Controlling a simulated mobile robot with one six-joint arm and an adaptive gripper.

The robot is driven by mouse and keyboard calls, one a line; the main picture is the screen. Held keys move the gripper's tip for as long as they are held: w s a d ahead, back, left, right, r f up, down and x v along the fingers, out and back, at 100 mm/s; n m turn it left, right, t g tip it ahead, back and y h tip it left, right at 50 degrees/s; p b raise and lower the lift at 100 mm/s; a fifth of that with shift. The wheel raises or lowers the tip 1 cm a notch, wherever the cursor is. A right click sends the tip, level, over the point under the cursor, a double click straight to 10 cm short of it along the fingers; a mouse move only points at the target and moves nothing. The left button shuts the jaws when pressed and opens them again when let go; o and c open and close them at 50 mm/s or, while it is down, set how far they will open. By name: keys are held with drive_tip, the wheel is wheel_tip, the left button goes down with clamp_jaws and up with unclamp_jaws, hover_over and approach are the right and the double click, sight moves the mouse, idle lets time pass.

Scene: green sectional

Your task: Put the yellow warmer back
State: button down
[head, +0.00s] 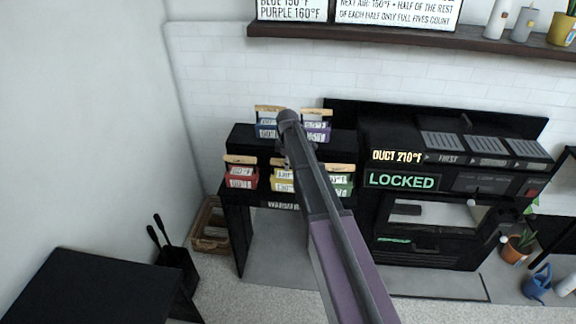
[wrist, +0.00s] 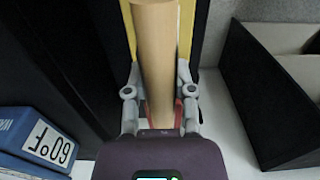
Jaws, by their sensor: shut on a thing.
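The yellow warmer (head: 283,184) is in the middle of the lower tier of the black rack in the head view, with its tan handle showing above it. Yellow also shows behind the tan handle (wrist: 155,45) in the wrist view. My gripper (wrist: 158,92) is shut on this handle, one finger on each side. In the head view my arm comes down over the rack and hides the fingers and part of the warmer's right side. I cannot tell whether the warmer rests on the tier or is slightly lifted.
A red warmer (head: 240,178) stands left and a green warmer (head: 340,185) right. A blue warmer (head: 266,130) and a purple warmer (head: 318,131) stand on the upper tier. The black machine (head: 460,155) reading "LOCKED" is to the right. A blue labelled box (wrist: 35,140) is close at left.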

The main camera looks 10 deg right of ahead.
drive_tip(key=shift+f, duration=0.1)
drive_tip(key=shift+c, duration=2.3)
unclamp_jaws()
wheel_tip(320, 180, up, 12)
drive_tip(key=p, duration=1.2)
drive_tip(key=s+m, duration=1.4)
drive_tip(key=s, duration=1.5)
drive_tip(key=shift+d, duration=0.15)
drive_tip(key=shift+s, duration=0.1)
